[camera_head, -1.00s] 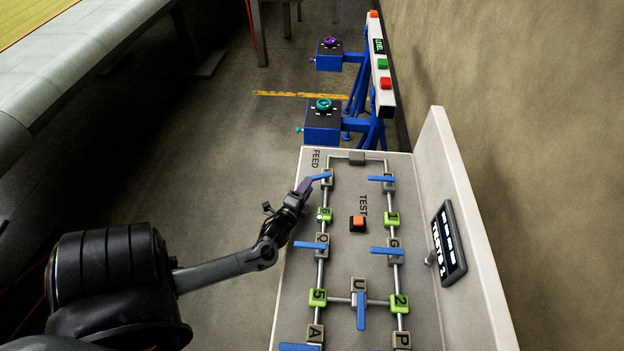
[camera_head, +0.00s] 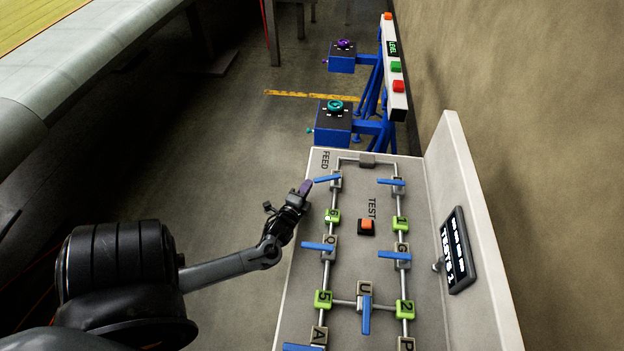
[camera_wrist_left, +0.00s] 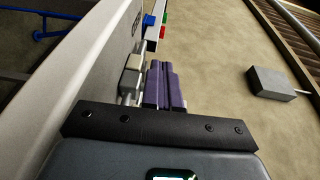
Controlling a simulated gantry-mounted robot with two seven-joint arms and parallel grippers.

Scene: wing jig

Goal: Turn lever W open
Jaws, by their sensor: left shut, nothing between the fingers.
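The test panel (camera_head: 300,262) carries pipe runs with several blue levers on grey lettered blocks. I cannot read a W on any block. The top-left blue lever (camera_head: 326,180) lies roughly crosswise to its pipe, its free end pointing left; the letter on its block (camera_head: 337,184) is not legible. My left gripper (camera_head: 305,187), with purple fingers, is just left of that lever's free end, close to it. Whether they touch is unclear. In the left wrist view the purple fingers (camera_wrist_left: 164,84) are together, with nothing between them. My right gripper is not in view.
The top-right lever (camera_head: 391,182) and the levers by O (camera_head: 318,246) and G (camera_head: 394,255) also lie crosswise. The U lever (camera_head: 366,315) points along the panel's length. An orange TEST button (camera_head: 367,226) sits mid-panel. A display (camera_head: 457,250) stands right. Blue stands (camera_head: 332,122) are beyond.

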